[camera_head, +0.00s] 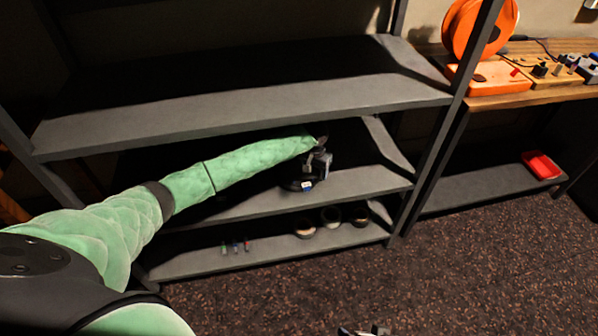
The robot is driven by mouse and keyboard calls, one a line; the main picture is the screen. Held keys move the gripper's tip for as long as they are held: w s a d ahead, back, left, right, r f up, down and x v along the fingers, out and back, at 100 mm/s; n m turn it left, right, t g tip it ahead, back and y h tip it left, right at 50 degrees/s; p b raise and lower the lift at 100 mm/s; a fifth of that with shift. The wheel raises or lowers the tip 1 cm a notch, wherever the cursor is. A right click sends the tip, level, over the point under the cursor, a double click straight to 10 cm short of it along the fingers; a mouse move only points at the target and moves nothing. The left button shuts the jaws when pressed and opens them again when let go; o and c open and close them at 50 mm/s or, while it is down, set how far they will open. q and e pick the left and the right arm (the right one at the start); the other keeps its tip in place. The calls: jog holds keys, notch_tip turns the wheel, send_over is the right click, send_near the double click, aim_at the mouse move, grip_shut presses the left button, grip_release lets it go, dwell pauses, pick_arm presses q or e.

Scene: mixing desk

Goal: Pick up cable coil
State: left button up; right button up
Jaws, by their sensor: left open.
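My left arm reaches from the left into the shelf unit, between its top and middle shelves. My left gripper (312,180) is open, low over the right part of the middle shelf. A dark rounded thing, probably the cable coil (293,186), lies on that shelf right at the fingers. It is black on dark and partly covered by the gripper, so I cannot tell whether the fingers touch it or are around it. My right gripper (365,331) shows only in part at the bottom edge, over the floor; its fingers are not clear.
The top shelf (250,104) is close above my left arm. The bottom shelf (270,257) holds several rolls (331,216) and small coloured items (235,246). A shelf post (440,130) stands to the right. Beyond it, a wooden desk (510,98) carries an orange reel (480,28).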

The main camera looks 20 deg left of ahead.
aim_at(317, 177)
pick_arm(q)
jog(key=f, duration=0.3)
jog(key=shift+w+d+f, duration=0.15)
jog(key=shift+w+f, duration=0.1)
jog(key=shift+w, duration=0.05)
jog(key=shift+f, duration=0.5)
jog(key=shift+r, duration=0.1)
grip_shut()
pick_arm(e)
jog(key=shift+s+d+r, duration=0.1)
jog(key=shift+s+r, duration=0.1)
jog(key=shift+r, duration=0.85)
